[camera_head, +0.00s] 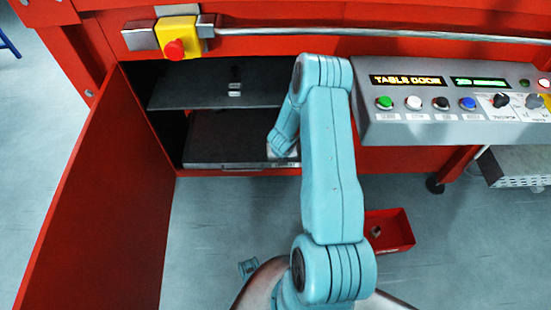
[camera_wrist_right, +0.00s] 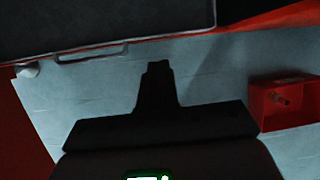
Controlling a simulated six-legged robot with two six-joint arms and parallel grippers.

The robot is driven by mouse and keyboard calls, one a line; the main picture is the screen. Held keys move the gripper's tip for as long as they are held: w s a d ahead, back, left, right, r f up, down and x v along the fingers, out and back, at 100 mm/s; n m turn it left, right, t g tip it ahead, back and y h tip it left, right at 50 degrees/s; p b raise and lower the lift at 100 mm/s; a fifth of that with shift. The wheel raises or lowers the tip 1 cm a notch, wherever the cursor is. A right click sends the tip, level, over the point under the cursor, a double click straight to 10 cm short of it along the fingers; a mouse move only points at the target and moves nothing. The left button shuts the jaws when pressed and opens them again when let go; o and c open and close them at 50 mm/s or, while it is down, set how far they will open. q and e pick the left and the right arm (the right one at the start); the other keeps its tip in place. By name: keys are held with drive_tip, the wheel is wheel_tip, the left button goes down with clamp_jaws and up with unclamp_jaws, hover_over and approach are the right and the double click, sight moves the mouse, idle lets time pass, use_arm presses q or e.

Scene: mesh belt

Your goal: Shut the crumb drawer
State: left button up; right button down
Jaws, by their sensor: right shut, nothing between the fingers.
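The crumb drawer (camera_head: 215,150) looks like the dark flat tray low in the open red cabinet, with a thin metal front edge. Its front lies close to the cabinet's lower front edge; I cannot tell exactly how far out it is. In the right wrist view the dark tray (camera_wrist_right: 110,22) fills the top, with a thin bar handle (camera_wrist_right: 92,56) along its edge. My right gripper (camera_wrist_right: 158,66) is shut and empty, below and apart from the tray edge in that picture. In the head view its fingers are hidden behind my arm. My left gripper is not in view.
The red cabinet door (camera_head: 95,200) stands open at left. A dark shelf (camera_head: 190,90) is above the drawer. A metal rail (camera_head: 370,32), an emergency stop (camera_head: 175,48) and a button panel (camera_head: 450,130) border the top. A small red box (camera_head: 400,236) sits on the floor.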

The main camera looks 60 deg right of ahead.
drive_tip(key=w+a+f+m+t+p, duration=0.1)
drive_tip(key=a+m+t+p, duration=0.2)
drive_tip(key=m, duration=0.7)
drive_tip(key=w+a+m+t, duration=0.15)
drive_tip(key=a+m, duration=0.25)
drive_tip(key=m, duration=0.6)
drive_tip(key=shift+y, duration=0.5)
drive_tip(key=shift+w+d+f+b, duration=0.95)
drive_tip(key=shift+w+f+b, duration=0.1)
drive_tip(key=shift+f, duration=0.4)
drive_tip(key=shift+w+d+f+b, duration=1)
drive_tip(key=shift+w+f, duration=0.1)
drive_tip(key=shift+f, duration=0.3)
drive_tip(key=shift+w+d+f+b, duration=0.9)
drive_tip(key=shift+w+f+b, duration=0.15)
drive_tip(key=shift+f, duration=0.4)
